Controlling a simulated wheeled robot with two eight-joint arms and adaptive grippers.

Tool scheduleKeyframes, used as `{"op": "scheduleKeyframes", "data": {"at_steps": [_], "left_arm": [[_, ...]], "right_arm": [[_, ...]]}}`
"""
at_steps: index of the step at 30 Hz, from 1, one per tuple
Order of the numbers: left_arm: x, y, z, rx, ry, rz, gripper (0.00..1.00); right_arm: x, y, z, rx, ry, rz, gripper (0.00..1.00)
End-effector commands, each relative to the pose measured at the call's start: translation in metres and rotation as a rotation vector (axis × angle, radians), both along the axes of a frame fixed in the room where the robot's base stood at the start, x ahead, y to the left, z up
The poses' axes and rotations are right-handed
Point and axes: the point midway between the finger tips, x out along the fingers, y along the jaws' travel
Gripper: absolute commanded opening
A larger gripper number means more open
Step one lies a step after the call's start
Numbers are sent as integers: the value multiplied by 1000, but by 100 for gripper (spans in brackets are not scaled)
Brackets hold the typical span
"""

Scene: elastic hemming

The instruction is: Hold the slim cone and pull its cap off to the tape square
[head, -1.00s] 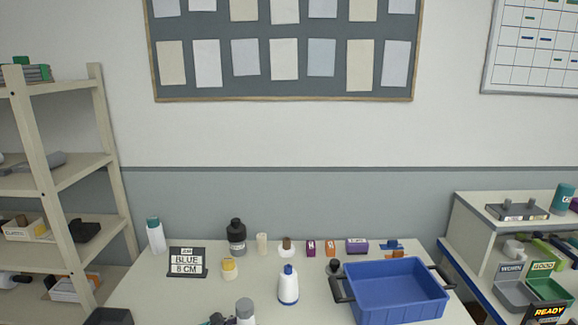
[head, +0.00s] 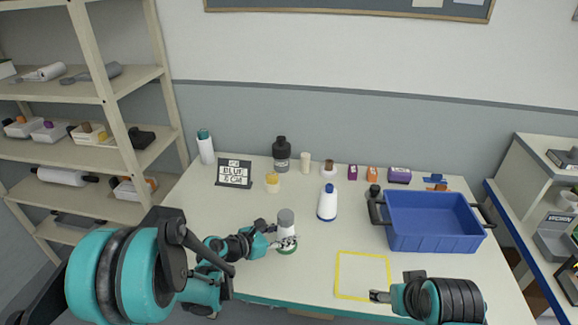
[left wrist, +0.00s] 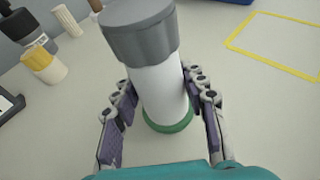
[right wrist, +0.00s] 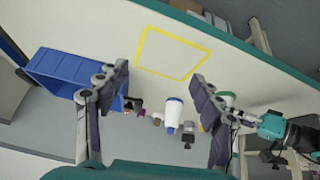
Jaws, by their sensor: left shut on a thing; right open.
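The slim cone (head: 287,240) is a white upright cylinder with a green base, standing on the table. Its grey cap (head: 286,217) is still on top. In the left wrist view the cone (left wrist: 160,98) stands between my fingers, with the cap (left wrist: 138,32) above them. My left gripper (head: 283,243) is shut on the cone's white body, below the cap. My right gripper (head: 377,296) is open and empty at the tape square's front right corner. The yellow tape square (head: 337,275) is empty, right of the cone. It also shows in the right wrist view (right wrist: 141,46).
A white bottle with a blue cap (head: 327,205) stands behind the cone and square. A blue bin (head: 435,240) is at the right. Along the back are a sign (head: 234,174), a dark bottle (head: 281,155) and several small items. Table around the square is clear.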

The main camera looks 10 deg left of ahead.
Motion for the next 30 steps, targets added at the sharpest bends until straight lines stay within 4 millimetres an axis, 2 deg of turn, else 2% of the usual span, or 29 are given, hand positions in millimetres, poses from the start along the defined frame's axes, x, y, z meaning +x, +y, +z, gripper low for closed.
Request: {"op": "scheduleKeyframes", "data": {"at_steps": [1, 6, 15, 23, 30], "left_arm": [[-1, 0, -1, 3, 2, -3, 0], [-1, 0, -1, 3, 2, -3, 0], [-1, 0, -1, 3, 2, -3, 0], [-1, 0, -1, 3, 2, -3, 0], [-1, 0, -1, 3, 2, -3, 0]], "right_arm": [[15, 8, 16, -18, 19, 48, 66], [60, 38, 63, -92, 93, 233, 66], [134, 106, 118, -211, 212, 570, 66], [182, 175, 138, -300, 308, 870, 66], [205, 239, 135, -368, 385, 1141, 66]]}}
